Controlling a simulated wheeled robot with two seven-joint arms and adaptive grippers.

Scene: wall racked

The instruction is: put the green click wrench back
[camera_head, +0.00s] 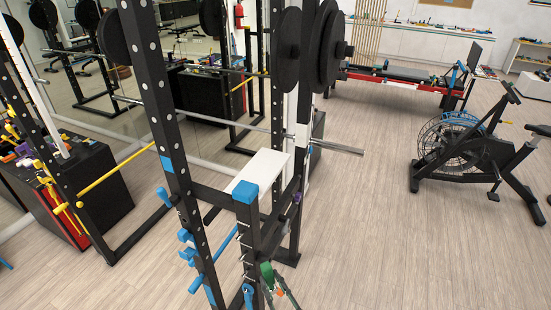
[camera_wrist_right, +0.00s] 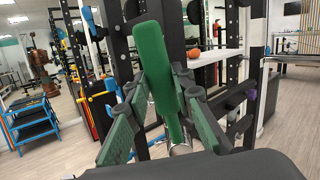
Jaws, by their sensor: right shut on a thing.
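The green click wrench (camera_wrist_right: 158,70) stands up between the fingers of my right gripper (camera_wrist_right: 165,125) in the right wrist view. Its broad green handle points up and leans slightly left, and a silver metal part shows at its lower end. The two dark green finger pads lie on either side of it. In the head view my right gripper (camera_head: 273,283) is at the bottom edge, just right of the front post of the black rack, with green showing there. The place where the wrench belongs cannot be made out. My left gripper is not in view.
The black power rack (camera_head: 160,110) with a barbell (camera_head: 240,122) and black plates (camera_head: 325,45) stands close in front. A white shelf board (camera_head: 262,172) lies inside it. An exercise bike (camera_head: 465,150) stands at right. Open wooden floor (camera_head: 390,250) lies right of the rack.

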